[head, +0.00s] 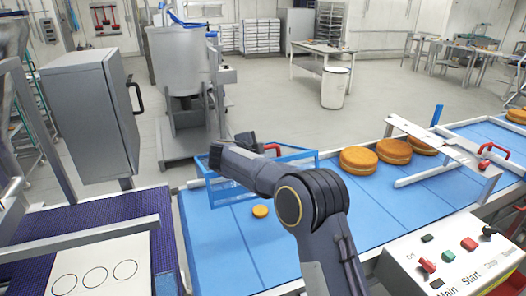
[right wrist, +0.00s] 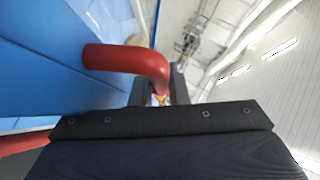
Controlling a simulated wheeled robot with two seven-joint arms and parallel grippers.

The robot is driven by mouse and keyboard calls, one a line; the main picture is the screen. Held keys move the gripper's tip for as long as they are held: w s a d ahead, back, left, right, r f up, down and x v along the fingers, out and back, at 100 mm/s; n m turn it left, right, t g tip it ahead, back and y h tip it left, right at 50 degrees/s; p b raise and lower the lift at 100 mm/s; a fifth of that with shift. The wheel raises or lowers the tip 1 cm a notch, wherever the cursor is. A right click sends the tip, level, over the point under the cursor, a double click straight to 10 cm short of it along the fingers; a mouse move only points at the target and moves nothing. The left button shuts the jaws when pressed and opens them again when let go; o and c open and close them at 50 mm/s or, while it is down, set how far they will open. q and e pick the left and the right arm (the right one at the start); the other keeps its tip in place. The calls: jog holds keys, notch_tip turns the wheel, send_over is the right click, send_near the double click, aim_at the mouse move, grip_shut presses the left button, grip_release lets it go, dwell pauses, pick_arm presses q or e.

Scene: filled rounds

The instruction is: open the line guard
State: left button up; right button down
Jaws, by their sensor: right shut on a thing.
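The line guard (head: 299,157) is a blue-edged frame with see-through panels, standing over the blue conveyor belt in the middle of the head view. Its red handle (head: 272,149) is at its upper edge, and the handle shows large in the right wrist view (right wrist: 128,60). My right gripper (head: 256,146) is at this handle, and in the right wrist view its fingers (right wrist: 160,92) are shut on the handle's bent end. My right arm hides part of the guard, so I cannot tell how far it is raised. My left gripper is not in view.
A small orange round (head: 260,211) lies on the belt (head: 215,240) just before the guard. Larger rounds (head: 359,160) sit farther right, near a white bridge (head: 432,137) over the belt. A control panel (head: 455,255) stands front right. A grey cabinet (head: 92,118) stands left.

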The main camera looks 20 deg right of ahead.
jog(key=shift+w+a+r+n+g+y, duration=0.1)
jog(key=shift+w+r+n+g+y, duration=0.15)
jog(key=shift+w+r, duration=0.4)
jog(key=shift+w+r+n+g+y, duration=0.15)
jog(key=shift+w+r+g, duration=0.2)
jog(key=shift+r, duration=0.5)
jog(key=c, duration=1.4)
grip_release()
jog(key=shift+s+a+r+b, duration=0.15)
jog(key=shift+s+a+b, duration=0.1)
jog(key=shift+b, duration=0.1)
jog(key=b+v, duration=0.1)
jog(key=v, duration=0.6)
jog(key=shift+a+b, duration=0.1)
jog(key=shift+b, duration=0.25)
